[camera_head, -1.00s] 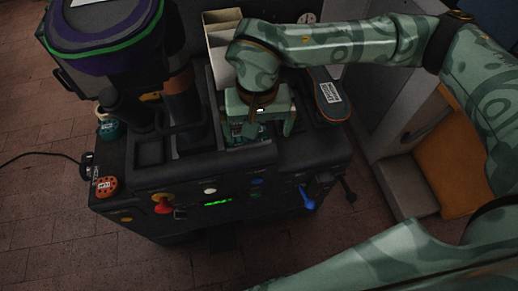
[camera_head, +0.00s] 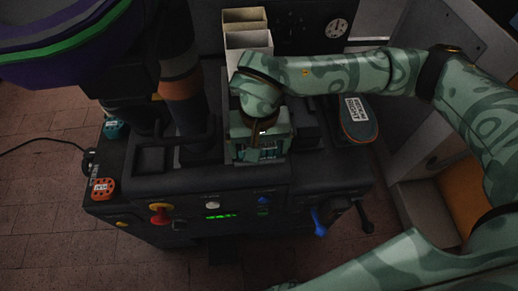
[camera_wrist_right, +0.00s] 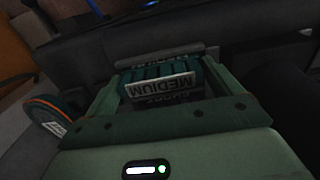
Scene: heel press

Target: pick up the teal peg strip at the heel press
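The teal peg strip (camera_wrist_right: 158,84) carries a white label reading MEDIUM and sits in a dark recess on the black press. In the head view only a small part of the strip (camera_head: 264,156) shows under my right gripper. My right gripper (camera_head: 260,154) is over the strip with its fingers pointing down. In the right wrist view its two wide-spread fingers (camera_wrist_right: 162,82) stand at either end of the strip. I see no clear closing on it, and finger contact is hard to judge in the dim light. My left gripper is not in view.
Pale upright bins (camera_head: 248,38) stand behind the gripper. A teal and orange sole-shaped piece with a white label (camera_head: 358,118) lies to the right. A red knob (camera_head: 160,212) and blue lever (camera_head: 318,220) are on the press front. A purple-and-black bulk (camera_head: 60,30) fills the upper left.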

